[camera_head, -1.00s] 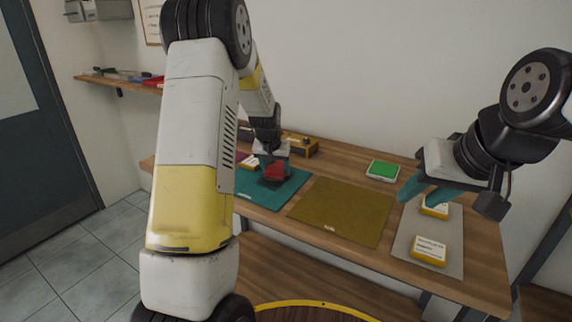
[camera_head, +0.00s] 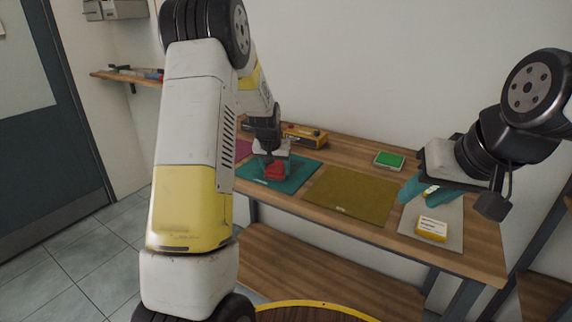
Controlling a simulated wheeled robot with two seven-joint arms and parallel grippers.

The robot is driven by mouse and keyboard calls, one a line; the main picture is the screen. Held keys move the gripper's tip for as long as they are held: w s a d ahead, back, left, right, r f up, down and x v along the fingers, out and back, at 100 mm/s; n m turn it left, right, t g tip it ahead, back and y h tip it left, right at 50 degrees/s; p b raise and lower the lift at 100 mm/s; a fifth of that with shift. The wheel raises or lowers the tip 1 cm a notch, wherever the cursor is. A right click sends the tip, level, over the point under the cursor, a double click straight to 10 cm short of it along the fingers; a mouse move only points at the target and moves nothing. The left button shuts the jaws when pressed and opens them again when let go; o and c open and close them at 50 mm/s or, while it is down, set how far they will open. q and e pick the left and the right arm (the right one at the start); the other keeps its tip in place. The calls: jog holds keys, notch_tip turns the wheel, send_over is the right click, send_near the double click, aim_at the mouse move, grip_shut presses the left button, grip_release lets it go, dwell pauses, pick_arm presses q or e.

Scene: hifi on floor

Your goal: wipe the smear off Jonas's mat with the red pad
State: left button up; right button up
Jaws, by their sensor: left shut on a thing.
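My left gripper (camera_head: 273,160) is shut on the red pad (camera_head: 275,172), low over the teal mat (camera_head: 298,178). The pad appears to touch the mat, but its underside is hidden. A dark patch shows around the pad's lower edge; I cannot tell smear from shadow. An olive mat (camera_head: 350,195) lies to the right, with no smear visible on it. The mats' labels are too small to read, so I cannot tell which is Jonas's.
A green pad in a tray (camera_head: 389,160) lies at the back. A yellow box with knobs (camera_head: 305,137) stands behind the teal mat. A magenta mat (camera_head: 243,149) is partly hidden at left.

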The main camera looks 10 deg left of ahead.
pick_arm(q)
jog(key=shift+v, duration=1.05)
jog(key=shift+w+a+r, duration=0.1)
jog(key=shift+r, duration=1.45)
jog(key=shift+w+r, duration=0.1)
jog(key=shift+r, duration=1.45)
